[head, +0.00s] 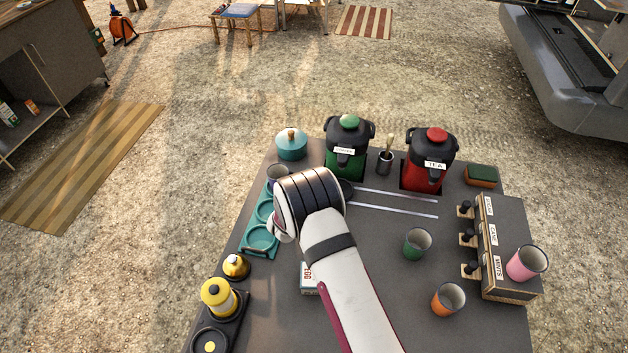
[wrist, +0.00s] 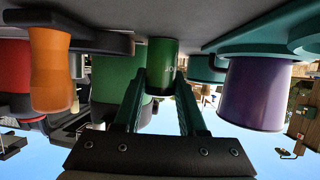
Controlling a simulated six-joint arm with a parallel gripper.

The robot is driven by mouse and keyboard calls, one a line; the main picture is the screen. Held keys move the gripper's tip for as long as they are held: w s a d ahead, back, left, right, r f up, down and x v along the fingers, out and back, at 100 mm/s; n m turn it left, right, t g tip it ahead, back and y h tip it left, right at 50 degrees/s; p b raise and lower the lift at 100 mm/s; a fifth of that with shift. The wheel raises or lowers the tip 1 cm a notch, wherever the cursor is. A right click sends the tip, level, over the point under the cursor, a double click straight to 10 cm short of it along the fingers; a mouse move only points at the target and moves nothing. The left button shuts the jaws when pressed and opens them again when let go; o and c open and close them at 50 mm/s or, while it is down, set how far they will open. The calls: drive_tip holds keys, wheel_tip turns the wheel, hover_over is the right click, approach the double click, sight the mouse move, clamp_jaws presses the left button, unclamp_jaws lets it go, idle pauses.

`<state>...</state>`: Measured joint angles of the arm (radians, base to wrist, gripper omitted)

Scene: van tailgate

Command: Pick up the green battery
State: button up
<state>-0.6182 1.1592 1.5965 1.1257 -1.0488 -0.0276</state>
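In the wrist view, which looks upside down, a short dark green cylinder (wrist: 162,58), apparently the green battery, stands on the grey table top. My gripper (wrist: 162,76) is open, with its two dark green fingers pointing at the cylinder, one tip near each side of it. I cannot tell whether the tips touch it. In the head view my arm's wrist covers this spot, and the cylinder and fingertips are hidden.
A purple mug (wrist: 258,92) on the teal tray (head: 258,240) stands right of the fingers in the wrist view. An orange object (wrist: 50,75) stands to the left. Green (head: 345,160) and red (head: 423,175) urns stand behind.

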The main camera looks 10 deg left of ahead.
clamp_jaws()
drive_tip(key=shift+r, duration=0.15)
